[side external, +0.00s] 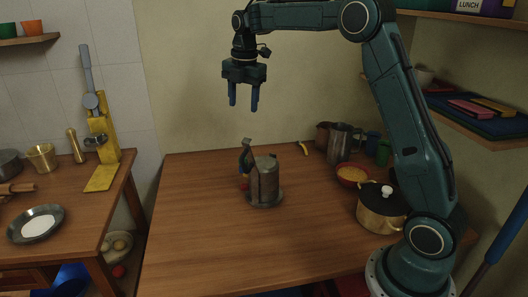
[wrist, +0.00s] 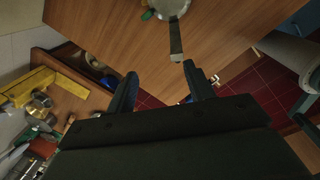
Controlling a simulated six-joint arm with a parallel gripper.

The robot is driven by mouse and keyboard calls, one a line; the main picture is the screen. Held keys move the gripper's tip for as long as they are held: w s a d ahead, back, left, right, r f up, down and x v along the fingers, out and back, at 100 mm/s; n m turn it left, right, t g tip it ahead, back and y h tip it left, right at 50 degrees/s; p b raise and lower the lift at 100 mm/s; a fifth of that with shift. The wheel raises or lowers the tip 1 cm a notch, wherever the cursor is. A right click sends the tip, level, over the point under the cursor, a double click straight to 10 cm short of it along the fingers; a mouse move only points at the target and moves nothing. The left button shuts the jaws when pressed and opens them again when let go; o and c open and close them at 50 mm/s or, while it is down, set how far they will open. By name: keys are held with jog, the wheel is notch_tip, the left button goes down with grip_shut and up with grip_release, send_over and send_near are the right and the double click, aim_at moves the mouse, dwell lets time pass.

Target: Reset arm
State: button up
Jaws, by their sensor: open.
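My gripper (side external: 244,107) hangs in the air above the wooden table (side external: 205,235), high over a grey metal pot (side external: 264,184) with a dark handle at its left. Its two blue-grey fingers point down, apart, with nothing between them. In the wrist view the open fingers of my gripper (wrist: 160,82) frame the table edge, and the round metal vessel with its handle (wrist: 175,42) shows at the top, apart from the fingers. A small coloured item shows behind the pot, mostly hidden.
A brass lidded pot (side external: 380,213), an orange-filled bowl (side external: 351,175) and metal jugs (side external: 340,143) stand at the table's right. A shelf (side external: 475,125) juts out at right. A side table at left holds a pan (side external: 36,224) and a yellow press (side external: 101,140). The table's front left is clear.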

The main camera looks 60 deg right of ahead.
jog(key=s+a+r+m+t, duration=0.1)
jog(key=s+a+r+m, duration=0.3)
jog(key=s, duration=0.5)
jog(key=s+a+r+m+t, duration=0.2)
jog(key=s+a+m, duration=0.35)
jog(key=s, duration=0.35)
jog(key=s+a+f+m, duration=0.2)
jog(key=s+f+m, duration=0.1)
jog(key=s+m, duration=0.2)
jog(key=s+a+f+m+t, duration=0.1)
jog(key=s+f+m, duration=0.2)
jog(key=s, duration=0.7)
jog(key=shift+s+a+m+t, duration=0.25)
jog(key=shift+a+m+t, duration=0.1)
jog(key=shift+m, duration=0.6)
